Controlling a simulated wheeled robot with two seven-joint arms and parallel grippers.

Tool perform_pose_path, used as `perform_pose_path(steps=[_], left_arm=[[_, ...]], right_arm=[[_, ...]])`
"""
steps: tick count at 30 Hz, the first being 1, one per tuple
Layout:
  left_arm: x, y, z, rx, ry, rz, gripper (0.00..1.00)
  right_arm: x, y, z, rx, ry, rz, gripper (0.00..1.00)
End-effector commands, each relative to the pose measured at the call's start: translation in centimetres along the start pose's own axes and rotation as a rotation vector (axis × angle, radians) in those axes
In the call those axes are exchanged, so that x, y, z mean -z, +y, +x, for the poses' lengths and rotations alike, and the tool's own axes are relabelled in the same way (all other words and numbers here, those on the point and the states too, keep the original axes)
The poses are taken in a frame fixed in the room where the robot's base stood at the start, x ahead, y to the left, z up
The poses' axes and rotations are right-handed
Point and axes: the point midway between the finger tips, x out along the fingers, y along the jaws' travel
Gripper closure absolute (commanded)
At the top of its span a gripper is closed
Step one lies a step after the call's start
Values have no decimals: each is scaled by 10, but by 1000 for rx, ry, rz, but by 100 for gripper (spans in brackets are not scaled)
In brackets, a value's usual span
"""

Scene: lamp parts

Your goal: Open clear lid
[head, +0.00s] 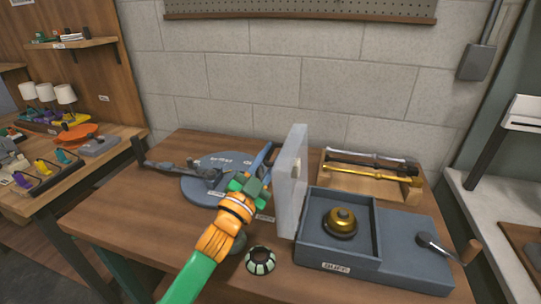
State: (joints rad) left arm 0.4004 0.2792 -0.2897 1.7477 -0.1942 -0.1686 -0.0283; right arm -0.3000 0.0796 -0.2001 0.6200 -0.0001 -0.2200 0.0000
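The clear lid (291,185) is a pale, translucent panel standing roughly upright along the left side of the blue-grey box (318,262). The box compartment is uncovered, and a round brass piece (341,222) sits inside it. My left gripper (263,158), on a green and orange arm, is just left of the lid, close to its outer face. I cannot tell whether it touches the lid or whether its fingers are apart. My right gripper is not in view.
A round blue base (205,190) with dark arm parts lies behind left of my gripper. A wooden rack (345,184) with brass and grey rods stands behind the box. A dark and pale round part (260,261) sits in front. The table's left front (125,222) is clear.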

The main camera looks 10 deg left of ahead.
Motion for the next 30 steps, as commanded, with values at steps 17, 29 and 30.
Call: perform_pose_path(steps=[17, 29, 30], left_arm=[[-1, 1, -72, -2, 0, -2, 73], [0, 0, -71, 0, 0, -1, 73], [0, 0, -71, 0, 0, -1, 73]], right_arm=[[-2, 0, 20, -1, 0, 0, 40], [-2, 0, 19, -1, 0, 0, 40], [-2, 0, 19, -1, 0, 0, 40]])
